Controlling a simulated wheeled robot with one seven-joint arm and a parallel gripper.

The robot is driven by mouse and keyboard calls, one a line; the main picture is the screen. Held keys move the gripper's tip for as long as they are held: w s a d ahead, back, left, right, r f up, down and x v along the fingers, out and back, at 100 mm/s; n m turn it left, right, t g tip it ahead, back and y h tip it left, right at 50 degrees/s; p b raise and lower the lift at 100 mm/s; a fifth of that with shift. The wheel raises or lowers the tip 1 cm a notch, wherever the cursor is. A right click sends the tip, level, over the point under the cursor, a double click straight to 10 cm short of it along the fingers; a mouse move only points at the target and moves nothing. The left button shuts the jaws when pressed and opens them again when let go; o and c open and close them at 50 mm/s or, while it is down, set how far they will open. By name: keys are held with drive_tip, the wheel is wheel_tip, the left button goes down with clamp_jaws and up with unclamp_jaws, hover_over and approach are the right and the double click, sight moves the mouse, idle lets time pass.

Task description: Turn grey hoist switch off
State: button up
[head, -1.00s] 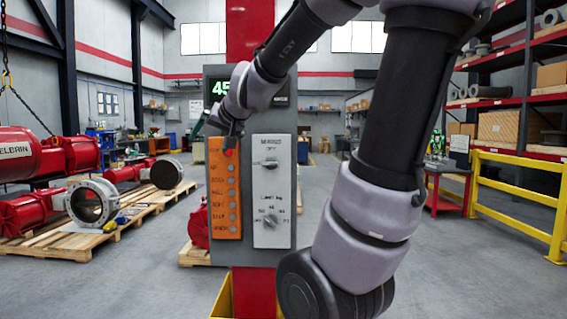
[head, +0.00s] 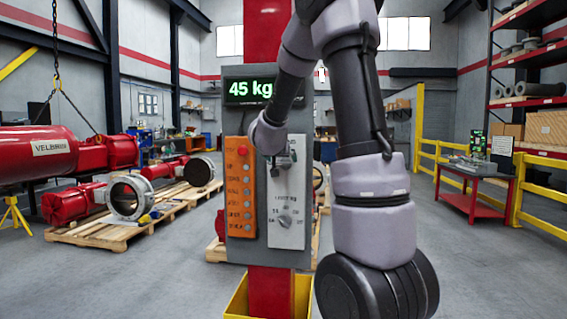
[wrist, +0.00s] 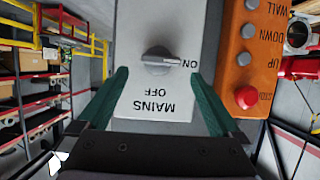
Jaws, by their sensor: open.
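The grey MAINS switch (wrist: 160,61) is a rotary knob on a white plate (wrist: 135,98). In the wrist view, which is upside down, its handle lies sideways and points toward the ON label; OFF is printed nearer my gripper. My gripper (wrist: 158,75) is open, with one green finger on each side of the knob and a gap to it on both sides. I cannot tell whether the fingertips touch the plate. In the head view my wrist covers much of the upper part of the white plate (head: 287,222), and the knob is mostly hidden.
An orange button panel (head: 240,205) with a red stop button (wrist: 247,97) is beside the white plate. The display (head: 249,90) reads 45 kg. Red valve actuators (head: 75,204) on pallets stand left; yellow railing (head: 480,185) is right.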

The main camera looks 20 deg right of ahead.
sight(284, 163)
drive_tip(key=shift+x, duration=1.95)
drive_tip(key=c, duration=1.3)
